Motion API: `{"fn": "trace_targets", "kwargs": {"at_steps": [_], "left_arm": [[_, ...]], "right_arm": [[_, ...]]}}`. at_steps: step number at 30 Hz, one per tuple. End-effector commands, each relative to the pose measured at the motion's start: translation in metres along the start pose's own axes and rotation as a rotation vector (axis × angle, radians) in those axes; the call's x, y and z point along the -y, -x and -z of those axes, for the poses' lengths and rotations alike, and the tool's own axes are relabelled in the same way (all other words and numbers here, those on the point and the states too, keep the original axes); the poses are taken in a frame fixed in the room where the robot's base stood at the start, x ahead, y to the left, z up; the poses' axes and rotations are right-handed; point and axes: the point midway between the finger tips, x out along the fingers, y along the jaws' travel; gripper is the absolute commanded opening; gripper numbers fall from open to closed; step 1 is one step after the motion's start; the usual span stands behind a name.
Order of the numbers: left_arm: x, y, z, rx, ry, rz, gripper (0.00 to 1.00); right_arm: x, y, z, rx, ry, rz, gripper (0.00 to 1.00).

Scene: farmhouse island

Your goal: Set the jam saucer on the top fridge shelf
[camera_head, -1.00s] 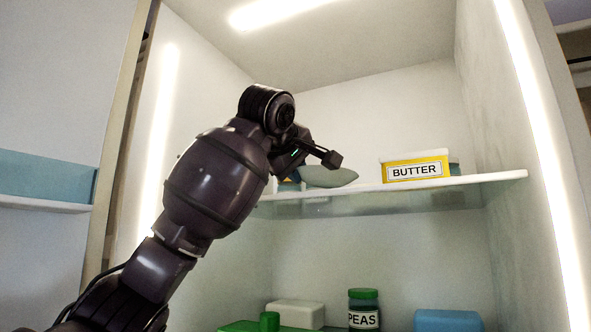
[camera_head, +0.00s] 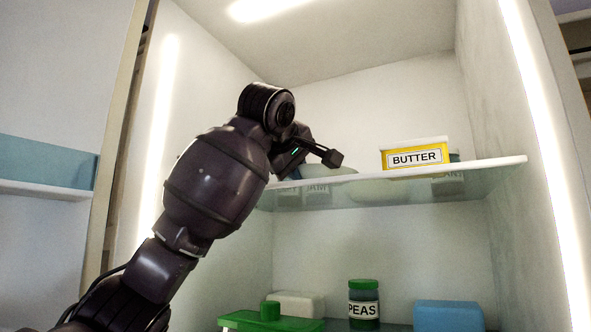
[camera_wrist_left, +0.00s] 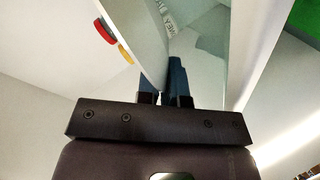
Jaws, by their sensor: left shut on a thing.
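The pale grey-green jam saucer (camera_head: 328,171) is at the left part of the top fridge shelf (camera_head: 480,168), partly hidden behind my gripper and the shelf's front edge. My left gripper (camera_head: 318,156) is shut on the saucer's rim. In the left wrist view the fingers (camera_wrist_left: 165,88) pinch the edge of a broad pale surface, which looks like the saucer (camera_wrist_left: 140,30). I cannot tell whether the saucer's underside touches the shelf. Any jam on it is hidden in the head view. My right gripper is not in view.
A yellow and white butter box (camera_head: 415,157) stands on the shelf's right part, with a jar (camera_head: 453,170) behind it. Below are a peas jar (camera_head: 364,303), a green-lidded container (camera_head: 270,318) and a blue box (camera_head: 448,316). Shelf room shows between saucer and butter.

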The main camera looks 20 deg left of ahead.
Motion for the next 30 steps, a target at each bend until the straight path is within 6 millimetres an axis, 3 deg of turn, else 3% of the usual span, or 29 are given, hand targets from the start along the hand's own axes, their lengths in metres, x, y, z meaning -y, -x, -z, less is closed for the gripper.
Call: {"fn": "trace_targets", "kwargs": {"at_steps": [11,12,17,30], "left_arm": [[0.003,-0.001,-0.002,0.000,0.000,0.000,0.00],[0.002,-0.001,-0.002,0.000,0.000,-0.001,0.12],[0.003,-0.001,-0.002,0.001,0.000,0.001,0.37],[0.006,-0.005,-0.004,0.006,-0.003,0.011,0.37]], "right_arm": [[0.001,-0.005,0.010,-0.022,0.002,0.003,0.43],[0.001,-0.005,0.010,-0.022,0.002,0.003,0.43],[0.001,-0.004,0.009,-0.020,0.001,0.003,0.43],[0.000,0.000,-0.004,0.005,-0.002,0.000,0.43]]}}
